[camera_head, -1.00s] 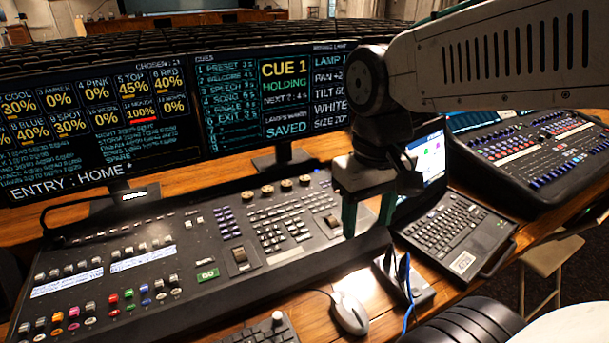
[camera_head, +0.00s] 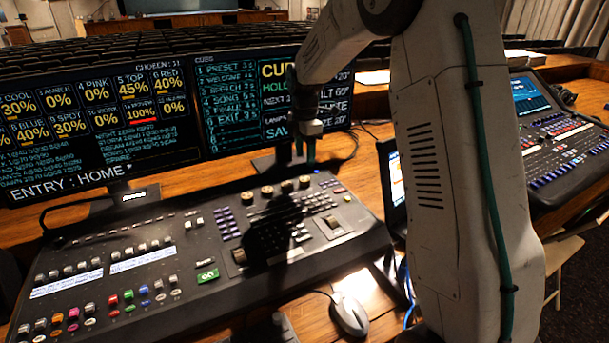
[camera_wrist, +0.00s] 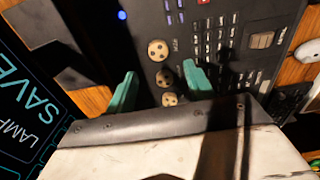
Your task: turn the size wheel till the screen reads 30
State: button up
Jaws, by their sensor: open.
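The lighting console (camera_head: 190,250) has a row of round tan wheels along its upper edge; the rightmost wheel (camera_head: 305,182) is in the head view. I cannot read which one is the size wheel. In the wrist view, three wheels show, the nearest (camera_wrist: 170,99) close to my gripper. My gripper (camera_head: 304,150) hangs above the back edge of the console, in front of the screen. Its teal fingers are apart and empty, one on each side of the wheels in the wrist view (camera_wrist: 160,70).
A second screen (camera_head: 90,120) stands at the left. A laptop (camera_head: 393,185) is partly hidden behind my arm, and another console (camera_head: 565,150) is at the right. A mouse (camera_head: 350,314) lies in front on the wooden desk.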

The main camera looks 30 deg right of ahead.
aim_at(305, 178)
jog(key=shift+w+n, duration=0.15)
jog(key=shift+n, duration=0.75)
jog(key=shift+f, duration=0.25)
notch_tip(305, 178, down, 7)
jog(key=shift+f, duration=0.1)
jog(key=c, duration=1)
